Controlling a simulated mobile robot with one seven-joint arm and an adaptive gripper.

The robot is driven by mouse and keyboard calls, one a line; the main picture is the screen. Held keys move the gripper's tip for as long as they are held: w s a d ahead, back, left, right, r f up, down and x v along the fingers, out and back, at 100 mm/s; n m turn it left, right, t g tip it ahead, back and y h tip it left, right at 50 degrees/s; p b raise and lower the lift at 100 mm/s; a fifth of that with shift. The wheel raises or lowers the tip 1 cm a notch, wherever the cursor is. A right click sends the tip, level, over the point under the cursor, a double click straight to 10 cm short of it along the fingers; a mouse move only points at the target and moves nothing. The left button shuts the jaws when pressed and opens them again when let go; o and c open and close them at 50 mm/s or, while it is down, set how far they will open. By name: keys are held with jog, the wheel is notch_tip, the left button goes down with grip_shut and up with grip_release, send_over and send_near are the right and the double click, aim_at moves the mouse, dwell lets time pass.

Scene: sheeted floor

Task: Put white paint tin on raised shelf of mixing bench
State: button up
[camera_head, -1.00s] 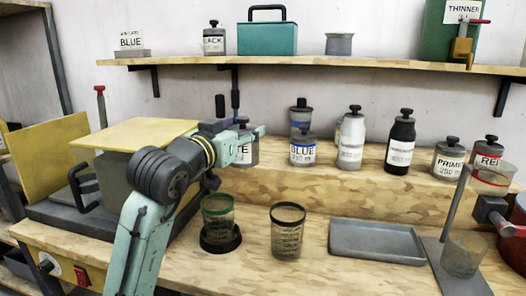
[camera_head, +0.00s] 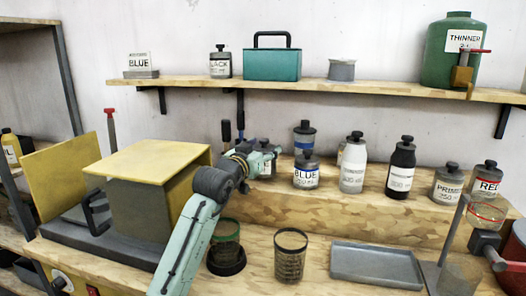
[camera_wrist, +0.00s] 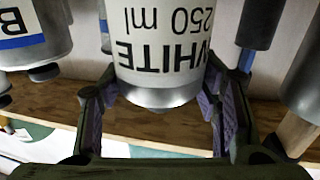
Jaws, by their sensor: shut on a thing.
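The white paint tin (camera_wrist: 162,50) fills the middle of the wrist view, upside down there, its label reading WHITE 250 ml. My gripper (camera_wrist: 162,108) is shut on it, one finger on each side. In the head view my gripper (camera_head: 268,160) is over the left part of the raised shelf (camera_head: 400,206) of the mixing bench. The tin (camera_head: 264,171) is mostly hidden there behind the gripper. I cannot tell whether its base touches the shelf.
The blue tin (camera_head: 306,173) stands close right of my gripper, with a blue-banded container (camera_head: 304,135) behind it. Bottles and tins line the shelf further right. Mesh cups (camera_head: 291,258) and a grey tray (camera_head: 377,265) are on the lower bench. A wall shelf (camera_head: 350,86) runs above.

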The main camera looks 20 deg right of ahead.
jog(key=shift+f, duration=0.85)
jog(key=o, duration=1)
jog(key=shift+f, duration=0.2)
jog(key=o, duration=0.5)
jog(key=shift+c, duration=0.2)
jog(key=shift+r, duration=0.1)
jog(key=shift+r, duration=0.25)
jog(key=b+v, duration=0.4)
jog(key=v, duration=0.8)
